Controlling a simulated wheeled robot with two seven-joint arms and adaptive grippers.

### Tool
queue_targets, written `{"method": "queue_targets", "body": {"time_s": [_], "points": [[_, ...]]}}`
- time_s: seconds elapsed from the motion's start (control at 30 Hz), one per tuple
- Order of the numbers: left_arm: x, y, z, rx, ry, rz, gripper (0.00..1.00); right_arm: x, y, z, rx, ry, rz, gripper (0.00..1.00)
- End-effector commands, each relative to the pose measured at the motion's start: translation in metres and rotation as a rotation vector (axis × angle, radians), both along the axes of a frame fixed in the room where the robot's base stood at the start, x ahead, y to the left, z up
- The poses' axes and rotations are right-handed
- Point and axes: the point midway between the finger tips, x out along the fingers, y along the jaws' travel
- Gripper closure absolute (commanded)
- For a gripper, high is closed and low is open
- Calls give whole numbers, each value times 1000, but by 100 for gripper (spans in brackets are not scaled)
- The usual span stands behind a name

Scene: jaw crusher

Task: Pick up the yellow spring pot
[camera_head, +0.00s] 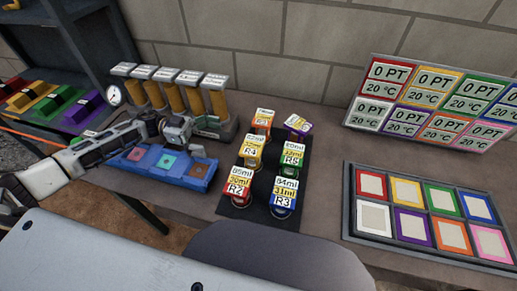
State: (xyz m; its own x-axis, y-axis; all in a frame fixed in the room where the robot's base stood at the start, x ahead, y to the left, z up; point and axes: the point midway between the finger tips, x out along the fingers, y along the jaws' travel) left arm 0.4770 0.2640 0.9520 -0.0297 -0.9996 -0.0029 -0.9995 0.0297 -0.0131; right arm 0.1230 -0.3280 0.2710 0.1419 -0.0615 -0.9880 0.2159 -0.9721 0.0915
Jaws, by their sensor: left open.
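Several small labelled pots stand in two columns on a black mat (233,209) on the workbench. My left gripper (203,124) reaches in from the left and is open and empty. It is left of and apart from the yellow pot, above the far side of a blue tray. Its fingertips are small and hard to make out. My right gripper is not in view.
A green pot (290,157), a blue pot (284,196) and a tilted purple pot (297,126) fill the right column. The blue tray (140,171) and a rack of yellow-brown cylinders (195,100) are at left. A coloured panel (350,226) lies right, below a display board (352,112).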

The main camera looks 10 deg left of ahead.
Motion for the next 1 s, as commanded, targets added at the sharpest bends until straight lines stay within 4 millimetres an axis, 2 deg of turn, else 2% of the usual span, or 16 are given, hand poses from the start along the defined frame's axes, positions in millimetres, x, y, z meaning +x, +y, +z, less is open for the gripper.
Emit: {"method": "queue_targets", "body": {"time_s": [0.57,1.0], "points": [[-2,-7,-1,-2,15,-6,2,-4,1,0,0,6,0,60],[-4,-59,0,-5,13,-6,2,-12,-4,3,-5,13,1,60]]}}
